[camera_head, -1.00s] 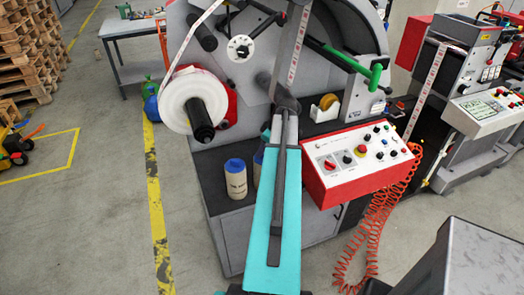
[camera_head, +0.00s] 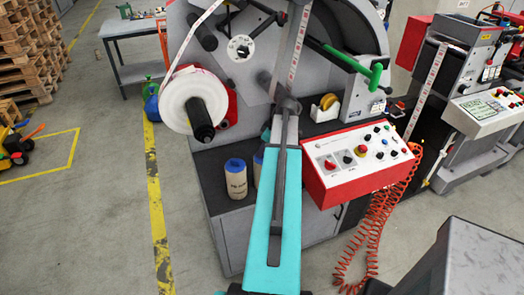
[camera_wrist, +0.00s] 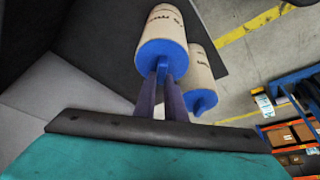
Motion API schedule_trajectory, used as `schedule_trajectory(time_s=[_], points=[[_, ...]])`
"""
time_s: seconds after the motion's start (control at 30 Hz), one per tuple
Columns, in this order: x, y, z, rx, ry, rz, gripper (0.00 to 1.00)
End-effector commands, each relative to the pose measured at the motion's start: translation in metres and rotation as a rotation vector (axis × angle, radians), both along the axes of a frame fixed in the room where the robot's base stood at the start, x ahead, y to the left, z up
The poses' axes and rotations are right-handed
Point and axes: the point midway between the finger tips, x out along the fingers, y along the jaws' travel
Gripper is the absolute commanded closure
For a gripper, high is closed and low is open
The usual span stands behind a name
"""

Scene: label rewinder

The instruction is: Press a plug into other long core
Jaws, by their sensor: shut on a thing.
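Two tan cores with dark print show in the wrist view. The nearer core (camera_wrist: 165,20) has a blue plug (camera_wrist: 150,56) covering its end. My gripper (camera_wrist: 163,76) is shut on the small tab of that plug, which looks flush with the core's end. The other core (camera_wrist: 203,64) is just beside it, with a blue plug (camera_wrist: 202,100) and its tab free. In the head view one core (camera_head: 237,186) with a blue top (camera_head: 234,165) stands upright on the machine's dark shelf. The second core (camera_head: 258,160) is mostly hidden behind my arm, as is my gripper.
The red-edged control box (camera_head: 358,162) juts out right of my arm, with an orange coiled cable (camera_head: 372,230) below. A white label roll (camera_head: 185,100) on a black spindle overhangs the shelf at left. A tape roll (camera_head: 325,105) sits behind.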

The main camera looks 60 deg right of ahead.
Motion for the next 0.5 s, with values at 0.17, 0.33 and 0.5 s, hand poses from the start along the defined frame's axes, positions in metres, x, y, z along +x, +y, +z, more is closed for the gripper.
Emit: schedule_trajectory(time_s=[0.17, 0.33, 0.5], points=[[-0.0010, 0.0008, -0.0022, 0.003, 0.003, 0.000, 1.00], [-0.0009, 0.0005, -0.0019, 0.002, 0.003, 0.000, 0.68], [-0.0008, 0.0003, -0.0014, 0.002, 0.002, 0.000, 0.68]])
